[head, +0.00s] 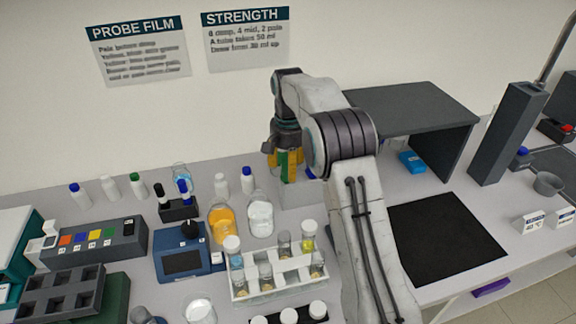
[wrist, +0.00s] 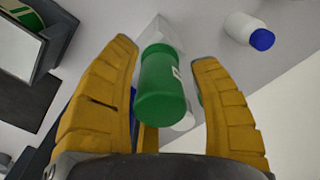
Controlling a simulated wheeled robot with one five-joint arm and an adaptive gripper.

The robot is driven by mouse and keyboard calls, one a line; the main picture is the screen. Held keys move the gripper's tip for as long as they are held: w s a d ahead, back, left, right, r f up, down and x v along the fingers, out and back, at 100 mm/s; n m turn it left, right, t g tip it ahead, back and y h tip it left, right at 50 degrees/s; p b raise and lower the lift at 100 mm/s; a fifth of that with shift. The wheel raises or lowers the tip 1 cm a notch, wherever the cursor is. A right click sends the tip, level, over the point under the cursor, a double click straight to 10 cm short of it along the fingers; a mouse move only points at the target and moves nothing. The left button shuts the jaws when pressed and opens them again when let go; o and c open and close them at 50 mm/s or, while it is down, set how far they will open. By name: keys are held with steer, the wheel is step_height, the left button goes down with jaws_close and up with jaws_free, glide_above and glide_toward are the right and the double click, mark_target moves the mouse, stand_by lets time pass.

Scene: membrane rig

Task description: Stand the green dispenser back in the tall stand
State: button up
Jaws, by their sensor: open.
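The green dispenser (wrist: 163,88) is a green cylinder between my gripper's yellow fingers in the wrist view. In the head view part of it (head: 284,166) shows between the fingers. My gripper (head: 285,168) is open around it, with a gap visible on the right side in the wrist view (wrist: 168,60). A pale block (head: 301,195), which looks like the tall stand, is just below the gripper in the head view. A pale shape also shows behind the dispenser in the wrist view. The fingers hide the dispenser's lower end, so I cannot tell how it is seated.
A blue-capped white bottle (wrist: 247,30) stands beside the gripper. A dark shelf (head: 415,112) is to the right. The black mat (head: 445,240) is bare.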

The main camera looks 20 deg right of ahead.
step_height(320, 180, up, 11)
steer(key=shift+f, duration=0.15)
steer(key=shift+r, duration=0.5)
steer(key=shift+s+r, duration=0.15)
steer(key=shift+r, duration=0.1)
stand_by(0.4)
